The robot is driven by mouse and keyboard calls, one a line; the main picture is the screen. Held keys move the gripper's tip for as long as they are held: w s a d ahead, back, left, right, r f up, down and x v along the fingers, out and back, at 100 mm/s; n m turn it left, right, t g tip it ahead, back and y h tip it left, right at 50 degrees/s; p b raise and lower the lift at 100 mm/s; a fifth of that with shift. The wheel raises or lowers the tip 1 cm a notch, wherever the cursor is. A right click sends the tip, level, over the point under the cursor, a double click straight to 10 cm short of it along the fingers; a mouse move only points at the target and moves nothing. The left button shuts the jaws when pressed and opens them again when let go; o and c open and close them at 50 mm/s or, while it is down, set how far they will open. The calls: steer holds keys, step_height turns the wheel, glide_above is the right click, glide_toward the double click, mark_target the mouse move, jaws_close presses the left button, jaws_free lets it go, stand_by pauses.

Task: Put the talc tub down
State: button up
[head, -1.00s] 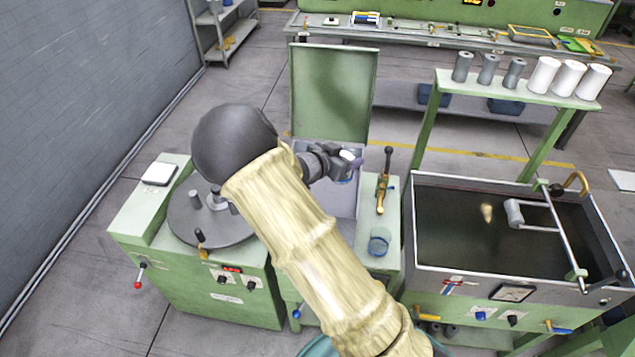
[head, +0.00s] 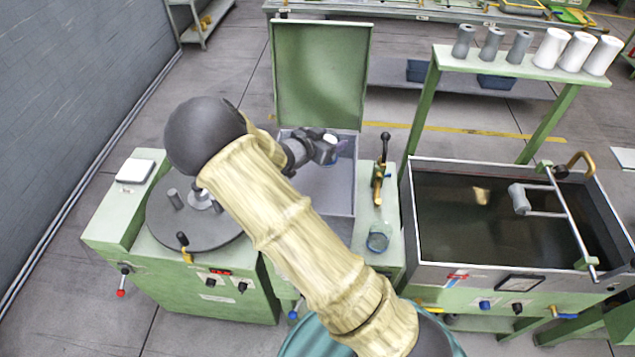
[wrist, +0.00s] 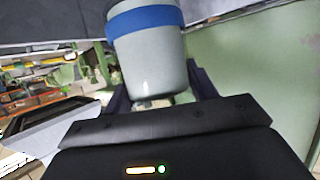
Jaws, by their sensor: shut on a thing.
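The talc tub is pale grey-white with a blue band, and in the wrist view the tub (wrist: 150,65) stands between my fingers. In the head view only a little of the tub (head: 330,139) shows, a white top and some blue. My gripper (head: 326,150) is shut on it. It is over the open grey box (head: 325,205) with the raised green lid (head: 320,75), towards its back. The gap between the tub and the box is hard to judge.
Left is a round grey turntable (head: 200,235) with small posts and a white scale (head: 135,171).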

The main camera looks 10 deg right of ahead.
steer(key=f, duration=0.2)
steer(key=f+p, duration=0.1)
steer(key=f, duration=0.1)
steer(key=shift+a+f, duration=0.2)
steer(key=shift+f, duration=0.4)
steer(key=shift+d+f, duration=0.15)
steer(key=shift+d, duration=0.15)
steer(key=shift+s, duration=0.15)
steer(key=shift+a+f, duration=0.1)
steer(key=shift+f, duration=0.1)
step_height(320, 180, down, 4)
steer(key=shift+r+p, duration=0.25)
steer(key=shift+p, duration=0.65)
steer(key=shift+f, duration=0.15)
